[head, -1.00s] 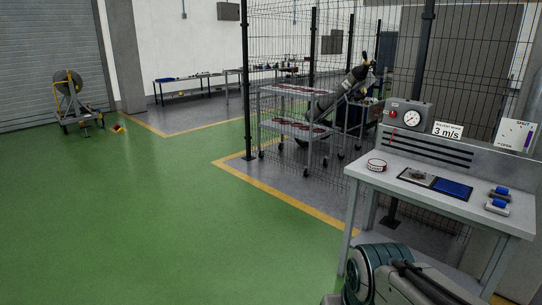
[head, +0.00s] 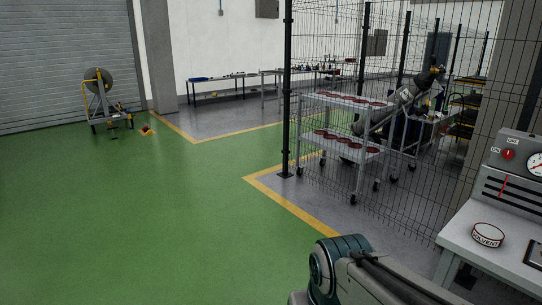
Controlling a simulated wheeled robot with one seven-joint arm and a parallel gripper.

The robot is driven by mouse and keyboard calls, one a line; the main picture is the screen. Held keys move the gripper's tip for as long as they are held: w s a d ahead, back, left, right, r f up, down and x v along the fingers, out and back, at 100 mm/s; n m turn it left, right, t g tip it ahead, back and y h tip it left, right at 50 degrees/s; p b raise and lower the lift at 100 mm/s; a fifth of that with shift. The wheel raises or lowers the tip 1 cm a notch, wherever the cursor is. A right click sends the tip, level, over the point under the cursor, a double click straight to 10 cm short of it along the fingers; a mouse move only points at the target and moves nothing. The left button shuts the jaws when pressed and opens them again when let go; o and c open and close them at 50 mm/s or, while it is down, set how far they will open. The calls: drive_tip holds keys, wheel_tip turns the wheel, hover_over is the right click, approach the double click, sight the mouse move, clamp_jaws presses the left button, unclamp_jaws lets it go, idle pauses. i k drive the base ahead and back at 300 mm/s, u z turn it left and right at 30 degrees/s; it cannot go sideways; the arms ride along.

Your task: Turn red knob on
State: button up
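The red knob (head: 507,155) is on the front of a grey control box (head: 518,158) at the right edge of the head view. Small labels beside it read ON at its left and OFF above it. A round white gauge (head: 537,165) sits right of the knob, partly cut off by the frame. The box stands at the back of a grey workbench (head: 465,240). My arm shows at the bottom centre, well to the left of and apart from the knob. My gripper is not in view.
Open green floor (head: 150,220) lies to the left, with a cable reel (head: 98,95) far off.

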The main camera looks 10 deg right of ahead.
sight(507, 154)
drive_tip(key=z, duration=0.3)
drive_tip(key=i, duration=1.55)
drive_tip(key=z, duration=1.55)
drive_tip(key=i, duration=1.05)
drive_tip(key=z, duration=0.8)
